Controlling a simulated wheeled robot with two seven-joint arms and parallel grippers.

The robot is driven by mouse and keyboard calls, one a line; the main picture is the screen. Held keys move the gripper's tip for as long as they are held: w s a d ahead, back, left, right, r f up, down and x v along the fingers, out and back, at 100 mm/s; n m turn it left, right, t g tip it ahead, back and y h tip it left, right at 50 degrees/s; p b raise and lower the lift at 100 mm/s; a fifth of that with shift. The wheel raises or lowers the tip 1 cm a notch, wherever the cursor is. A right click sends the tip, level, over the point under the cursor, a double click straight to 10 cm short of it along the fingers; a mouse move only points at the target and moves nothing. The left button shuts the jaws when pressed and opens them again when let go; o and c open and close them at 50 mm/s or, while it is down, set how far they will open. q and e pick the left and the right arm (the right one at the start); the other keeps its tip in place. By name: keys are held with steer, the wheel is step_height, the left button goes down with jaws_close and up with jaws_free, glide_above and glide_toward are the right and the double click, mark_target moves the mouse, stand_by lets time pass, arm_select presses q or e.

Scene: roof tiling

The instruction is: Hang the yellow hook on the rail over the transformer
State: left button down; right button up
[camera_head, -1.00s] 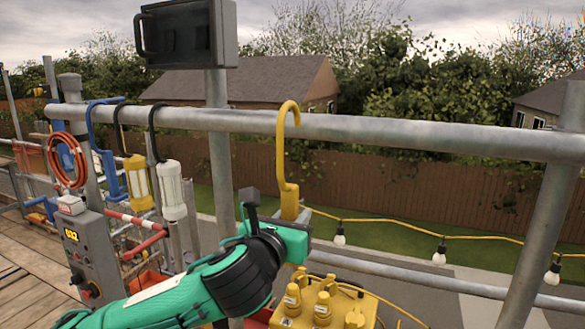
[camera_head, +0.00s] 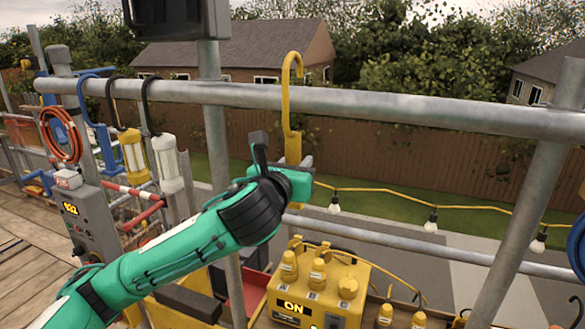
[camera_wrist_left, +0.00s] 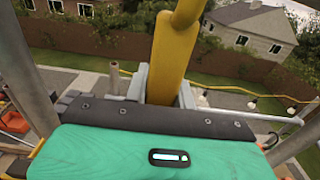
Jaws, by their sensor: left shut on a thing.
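The yellow hook (camera_head: 291,125) stands upright in front of the rail (camera_head: 420,108) in the head view. Its curved top rises above the rail, with the short tip on the right just above the rail's upper edge. My left gripper (camera_head: 294,168) is shut on the hook's lower end, below the rail. In the left wrist view the hook (camera_wrist_left: 172,60) runs up between the grey jaws. Whether the hook touches the rail cannot be told. My right gripper is out of view.
Two hanging lamps, one yellow (camera_head: 134,158) and one white (camera_head: 167,165), and an orange cable coil (camera_head: 60,135) hang at the left. A post (camera_head: 215,140) stands left of the hook. The rail right of the hook is clear up to the slanted post (camera_head: 530,200).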

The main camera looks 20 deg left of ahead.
arm_select(q)
steer(key=shift+w+d+f+b, duration=0.1)
steer(key=shift+w+f+b, duration=0.25)
steer(key=shift+w+f, duration=0.3)
steer(key=shift+w+a+f+b, duration=0.1)
steer(key=shift+w+f+b, duration=0.3)
steer(key=shift+f, duration=0.5)
steer(key=shift+w+d+f+b, duration=0.1)
steer(key=shift+w+f+b, duration=0.15)
steer(key=shift+w+f, duration=0.45)
steer(key=shift+s, duration=0.1)
steer(key=c, duration=1.1)
jaws_free()
steer(key=shift+s+f, duration=0.1)
